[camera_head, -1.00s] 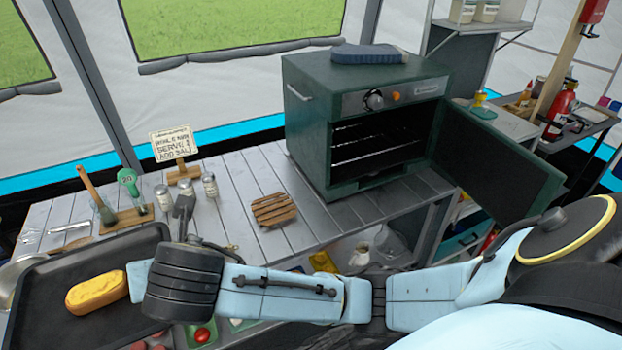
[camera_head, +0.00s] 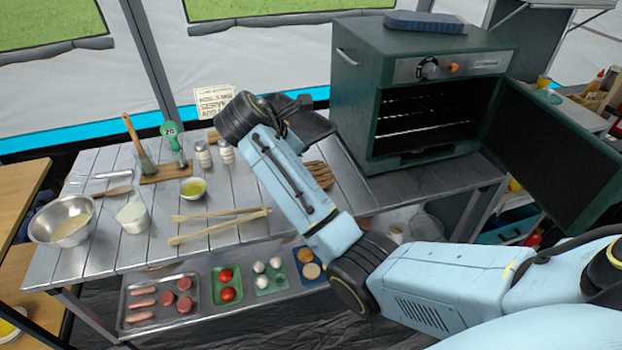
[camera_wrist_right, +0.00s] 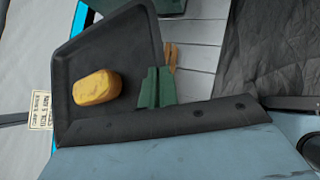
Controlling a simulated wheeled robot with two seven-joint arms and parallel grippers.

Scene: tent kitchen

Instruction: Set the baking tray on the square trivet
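The dark baking tray (camera_head: 308,126) shows only in part behind my right arm in the head view. In the right wrist view the tray (camera_wrist_right: 122,52) carries a yellow loaf (camera_wrist_right: 97,87). The green fingers of my right gripper (camera_wrist_right: 155,88) are closed at the tray's edge. The tray appears held above the table, in front of the oven's left side. The slatted wooden trivet (camera_head: 320,174) lies on the table, partly hidden by my right arm. A bit of the trivet (camera_wrist_right: 170,56) shows just beyond the fingers in the wrist view. My left gripper is out of view.
The green oven (camera_head: 365,90) stands right of the trivet with its door (camera_head: 550,150) open. A sign (camera_head: 214,101), jars (camera_head: 203,154), a small bowl (camera_head: 193,188), wooden tongs (camera_head: 220,225) and a metal bowl (camera_head: 62,221) stand on the table to the left.

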